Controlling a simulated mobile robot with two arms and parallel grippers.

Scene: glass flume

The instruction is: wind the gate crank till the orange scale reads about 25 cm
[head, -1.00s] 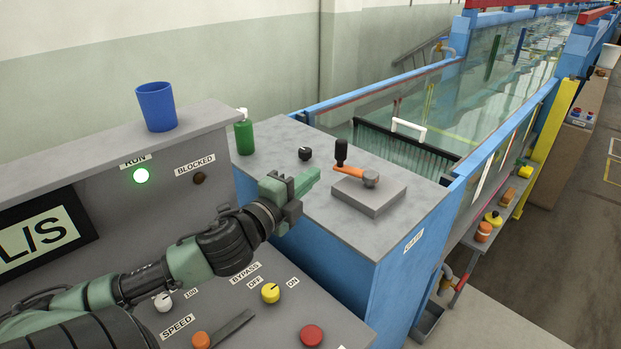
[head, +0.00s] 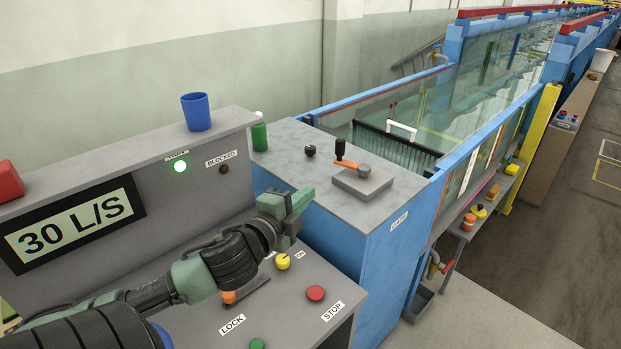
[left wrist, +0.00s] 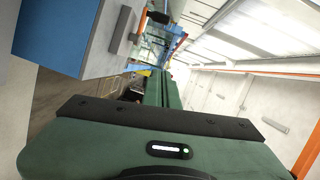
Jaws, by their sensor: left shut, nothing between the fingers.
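The gate crank has an orange arm (head: 347,164) and an upright black handle (head: 340,149). It sits on a grey block (head: 362,183) on top of the blue cabinet labelled GATE (head: 398,221). My left gripper (head: 303,198) is shut and empty, in front of the cabinet's left edge and apart from the crank. In the left wrist view the green gripper body (left wrist: 160,95) fills the lower middle, and its fingertips are hard to make out. The orange scale cannot be made out in either view. My right gripper is not in view.
A blue cup (head: 196,111) stands on the console ledge. A green bottle (head: 259,135) and a black knob (head: 310,150) are on the cabinet's back left. The glass flume (head: 480,90) runs away behind.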

